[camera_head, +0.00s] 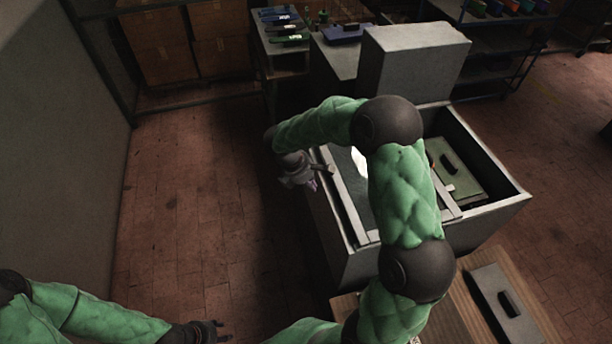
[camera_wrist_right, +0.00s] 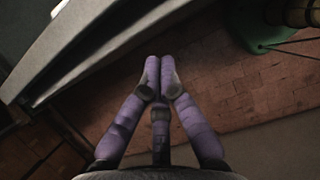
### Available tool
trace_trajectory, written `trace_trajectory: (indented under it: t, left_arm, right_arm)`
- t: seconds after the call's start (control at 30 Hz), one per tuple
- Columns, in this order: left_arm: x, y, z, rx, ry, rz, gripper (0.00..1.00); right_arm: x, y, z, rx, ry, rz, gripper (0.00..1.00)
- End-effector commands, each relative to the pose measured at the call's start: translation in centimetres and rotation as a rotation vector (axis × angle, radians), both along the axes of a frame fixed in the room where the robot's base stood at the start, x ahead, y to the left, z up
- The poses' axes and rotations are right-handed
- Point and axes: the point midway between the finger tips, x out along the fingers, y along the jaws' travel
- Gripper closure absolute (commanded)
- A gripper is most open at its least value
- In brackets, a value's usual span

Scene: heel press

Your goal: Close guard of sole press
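The sole press is a grey open-topped housing (camera_head: 485,222) with a tall grey block (camera_head: 425,58) at its back. A pale framed panel (camera_head: 347,205), which looks like the guard, lies along the left part of its opening; my right arm covers much of it. My right gripper (camera_head: 312,184) is just outside the press's left edge. In the right wrist view the purple fingertips (camera_wrist_right: 160,78) are together with nothing visible between them, beside a grey metal edge (camera_wrist_right: 85,50); contact cannot be told. My left gripper (camera_head: 224,331) is low at left, empty, its small fingertips seemingly apart.
A green-grey plate with a handle slot (camera_head: 455,170) sits in the press's right bay. A similar grey plate (camera_head: 505,303) lies on a wooden table (camera_head: 455,318) in front. Shelves (camera_head: 490,45) stand behind. The brick floor (camera_head: 190,210) at left is clear.

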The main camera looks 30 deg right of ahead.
Motion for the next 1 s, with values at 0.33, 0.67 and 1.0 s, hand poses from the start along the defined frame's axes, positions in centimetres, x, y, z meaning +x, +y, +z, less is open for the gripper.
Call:
trace_trajectory:
  t: [0.33, 0.67, 1.0]
  left_arm:
    - [0.0, 0.0, 0.9, 0.000, 0.000, 0.000, 0.60]
    - [0.0, 0.0, 1.0, 0.000, 0.000, 0.000, 0.60]
    - [0.0, 0.0, 1.0, 0.000, 0.000, 0.000, 0.60]
  right_arm:
    - [-1.2, -3.7, -1.5, 0.001, 0.000, -0.003, 1.00]
    - [-1.4, -4.4, -1.6, 0.002, -0.001, -0.001, 1.00]
    - [-1.7, -5.2, -1.6, 0.002, -0.001, -0.003, 1.00]
